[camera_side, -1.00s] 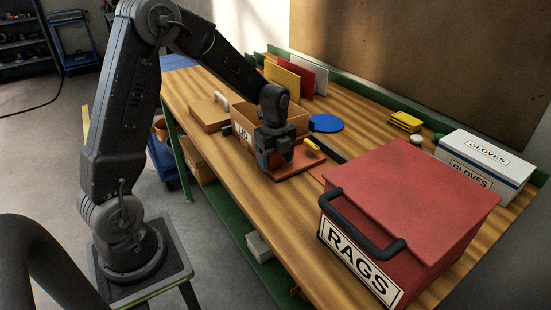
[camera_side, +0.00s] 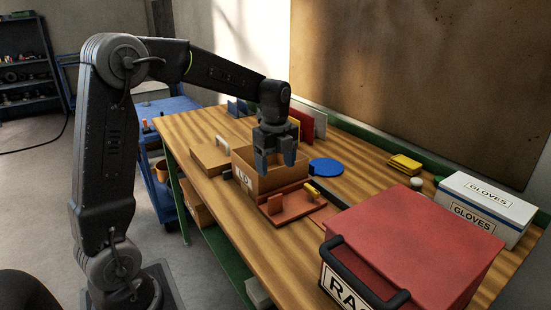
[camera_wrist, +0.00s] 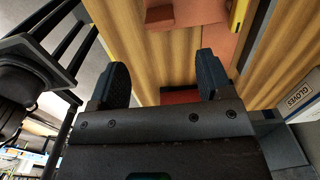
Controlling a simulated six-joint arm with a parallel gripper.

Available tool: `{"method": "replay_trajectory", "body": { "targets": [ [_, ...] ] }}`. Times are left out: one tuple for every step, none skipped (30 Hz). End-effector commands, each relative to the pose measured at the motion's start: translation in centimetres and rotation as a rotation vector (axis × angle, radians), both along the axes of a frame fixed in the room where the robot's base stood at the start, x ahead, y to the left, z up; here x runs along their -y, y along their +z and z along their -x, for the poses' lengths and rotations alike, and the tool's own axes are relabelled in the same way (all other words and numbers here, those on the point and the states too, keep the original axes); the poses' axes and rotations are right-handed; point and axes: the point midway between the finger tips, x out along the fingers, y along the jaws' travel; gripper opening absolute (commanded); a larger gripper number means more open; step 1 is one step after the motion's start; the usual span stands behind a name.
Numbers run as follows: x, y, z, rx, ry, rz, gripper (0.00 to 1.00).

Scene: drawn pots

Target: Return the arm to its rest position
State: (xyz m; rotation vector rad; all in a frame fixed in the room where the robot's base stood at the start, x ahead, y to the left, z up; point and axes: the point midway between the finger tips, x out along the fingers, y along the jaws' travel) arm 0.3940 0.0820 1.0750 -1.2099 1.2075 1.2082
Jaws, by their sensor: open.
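My gripper (camera_side: 275,160) is open and empty in the side view, raised above the bench near a cardboard box. My arm is bent, with its forearm stretched out over the bench. In the wrist view my gripper (camera_wrist: 162,85) shows two dark fingers set wide apart with nothing between them. A reddish-brown board (camera_side: 288,208) lies on the bench below the gripper, with a small upright block and a yellow handle (camera_side: 325,192) on it. The cardboard box (camera_side: 243,165) with a partly readable label stands just behind the board.
A GLOVES box (camera_side: 487,205), a yellow stack (camera_side: 405,163) and a blue disc (camera_side: 326,167) lie along the bench. A flat tan box (camera_side: 208,157) is at left. Upright coloured panels (camera_side: 307,122) stand at the back.

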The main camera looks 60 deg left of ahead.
Motion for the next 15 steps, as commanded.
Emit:
{"method": "replay_trajectory", "body": {
  "targets": [
    [0.00, 0.52, 0.01, 0.000, 0.000, 0.000, 0.72],
    [0.00, 0.76, 0.00, 0.001, 0.000, 0.000, 0.72],
    [0.00, 1.01, 0.00, 0.001, 0.000, 0.000, 0.72],
    [0.00, 1.15, 0.01, 0.001, 0.000, 0.000, 0.72],
    [0.01, 1.25, 0.03, 0.000, 0.000, 0.000, 0.72],
    [0.01, 1.33, 0.03, 0.000, 0.000, 0.000, 0.72],
    [0.01, 1.36, 0.04, -0.001, 0.000, 0.000, 0.72],
    [0.01, 1.38, 0.04, -0.001, 0.000, 0.000, 0.72],
    [0.01, 1.37, 0.04, -0.001, 0.000, 0.000, 0.72],
    [0.01, 1.37, 0.04, -0.001, 0.000, 0.000, 0.72],
    [0.01, 1.36, 0.04, -0.001, 0.000, 0.000, 0.72],
    [0.01, 1.35, 0.04, -0.001, 0.000, 0.000, 0.72],
    [0.01, 1.35, 0.04, -0.001, 0.000, 0.000, 0.72],
    [0.02, 1.35, 0.04, -0.001, 0.000, 0.000, 0.72],
    [0.08, 1.40, 0.09, 0.001, 0.004, 0.000, 0.72]
  ]
}}
